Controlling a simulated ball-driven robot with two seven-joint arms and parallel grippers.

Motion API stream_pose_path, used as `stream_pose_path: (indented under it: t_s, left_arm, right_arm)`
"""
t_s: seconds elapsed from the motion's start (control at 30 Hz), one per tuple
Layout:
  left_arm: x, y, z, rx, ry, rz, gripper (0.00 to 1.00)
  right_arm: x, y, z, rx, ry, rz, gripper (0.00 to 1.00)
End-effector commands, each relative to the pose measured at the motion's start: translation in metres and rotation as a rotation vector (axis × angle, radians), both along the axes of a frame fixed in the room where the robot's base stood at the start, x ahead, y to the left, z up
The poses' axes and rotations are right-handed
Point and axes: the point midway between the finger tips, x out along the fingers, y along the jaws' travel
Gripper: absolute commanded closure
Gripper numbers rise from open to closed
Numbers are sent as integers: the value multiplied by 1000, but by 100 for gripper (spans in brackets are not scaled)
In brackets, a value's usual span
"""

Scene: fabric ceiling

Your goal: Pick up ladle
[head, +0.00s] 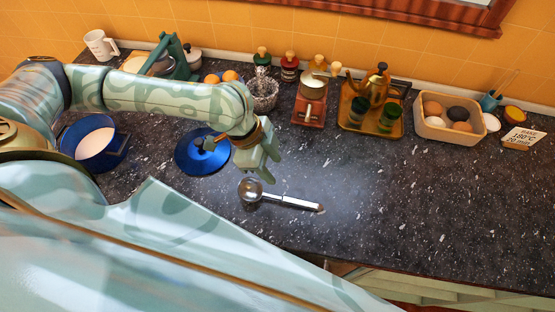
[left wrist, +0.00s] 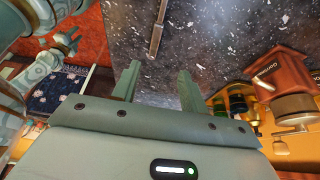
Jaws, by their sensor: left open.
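The metal ladle (head: 290,202) lies on the dark speckled counter. Its round bowl is at the left and its straight handle points right, toward the counter's front edge. My left gripper (head: 268,172) is above the counter just behind the ladle, near the bowl end, with its fingers pointing down. It is open and empty. In the left wrist view the fingers (left wrist: 157,78) are apart, and part of the ladle's handle (left wrist: 157,32) shows beyond them, near the top edge. The bowl is out of that view. My right gripper cannot be made out.
A blue lid (head: 190,158) lies left of the ladle, and a blue pot (head: 97,143) stands farther left. A red grinder (head: 309,110), a tray (head: 350,124) with a brass pot and jars, and an egg box (head: 426,128) stand behind. The counter right of the ladle is clear.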

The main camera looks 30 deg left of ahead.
Motion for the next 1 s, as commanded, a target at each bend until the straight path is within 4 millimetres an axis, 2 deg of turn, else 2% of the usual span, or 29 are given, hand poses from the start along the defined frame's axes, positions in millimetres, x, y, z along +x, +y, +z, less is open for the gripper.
stream_pose_path:
  t_s: [0.2, 0.4, 0.63, 0.9, 1.0]
  left_arm:
    - [3, -20, -49, -2, 5, -2, 56]
    - [8, -35, -87, -2, 4, -1, 56]
    - [10, -44, -103, -1, 2, -1, 56]
    - [11, -63, -140, -1, 3, -1, 56]
    - [12, -65, -144, 1, 1, -1, 56]
  right_arm:
    - [-13, -7, -13, -9, 19, 2, 64]
    - [-17, -12, -21, -16, 27, 3, 64]
    - [-11, -12, -24, -15, 18, 2, 64]
    - [-12, -8, -33, -10, 21, 0, 64]
    - [-12, -5, -33, -7, 20, -1, 64]
